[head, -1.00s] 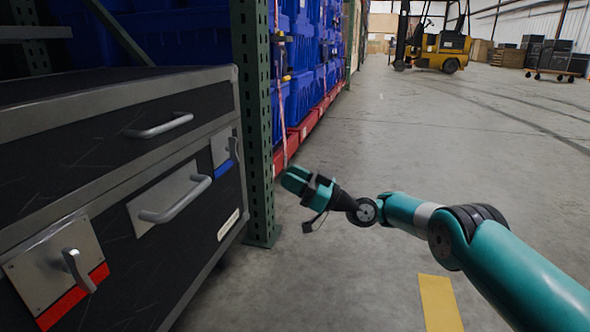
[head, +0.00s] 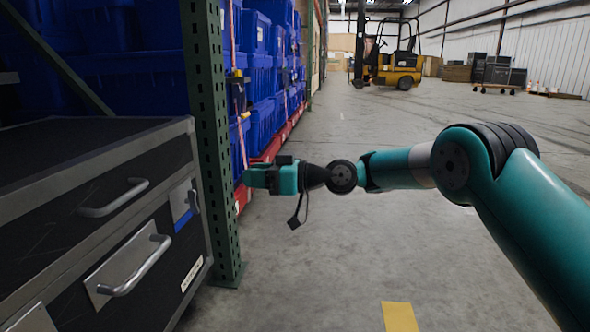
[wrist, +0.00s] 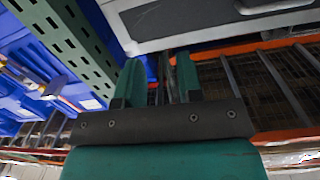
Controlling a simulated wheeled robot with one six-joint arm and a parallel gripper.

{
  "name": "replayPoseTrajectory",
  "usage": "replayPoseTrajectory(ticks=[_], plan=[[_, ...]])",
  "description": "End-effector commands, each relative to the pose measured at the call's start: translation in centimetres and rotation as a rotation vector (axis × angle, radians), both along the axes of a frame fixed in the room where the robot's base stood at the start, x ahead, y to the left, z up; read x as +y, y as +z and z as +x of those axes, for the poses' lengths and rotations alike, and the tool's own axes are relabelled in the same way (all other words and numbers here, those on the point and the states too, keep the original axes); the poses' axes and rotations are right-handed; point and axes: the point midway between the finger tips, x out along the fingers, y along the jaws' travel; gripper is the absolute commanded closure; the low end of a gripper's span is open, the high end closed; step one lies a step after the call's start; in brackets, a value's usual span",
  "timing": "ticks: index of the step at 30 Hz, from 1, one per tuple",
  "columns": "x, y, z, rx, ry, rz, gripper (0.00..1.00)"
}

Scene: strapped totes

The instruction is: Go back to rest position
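My gripper (head: 262,178) is at the end of my teal arm, in front of the rack's blue totes and to the right of the green upright in the head view. In the wrist view my gripper (wrist: 158,78) shows two teal fingers spread apart with a gap between them. Nothing is held between them. The arm reaches in from the right side of the head view, with the elbow high and the forearm nearly level.
A black case (head: 150,165) with metal handles stands at the left. A green perforated upright (head: 212,130) stands beside it. Blue totes (head: 262,80) with straps line the rack. A yellow forklift (head: 388,68) is far back. The floor (head: 340,255) at the right is open.

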Motion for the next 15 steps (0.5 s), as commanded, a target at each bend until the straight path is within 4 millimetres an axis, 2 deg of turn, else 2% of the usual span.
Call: replayPoseTrajectory(ticks=[1,5,6,8,12,15], plan=[[-0.7,4.7,-1.2,0.031,-0.011,-0.069,0.66],[-3.2,10.2,-5.2,0.147,-0.054,-0.264,0.66],[-4.2,11.8,-6.7,0.186,-0.07,-0.322,0.66],[-5.9,13.8,-9.3,0.246,-0.097,-0.409,0.66],[-10.7,17.6,-16.5,0.399,-0.171,-0.605,0.66],[-14.2,19.0,-21.6,0.505,-0.228,-0.725,0.66]])
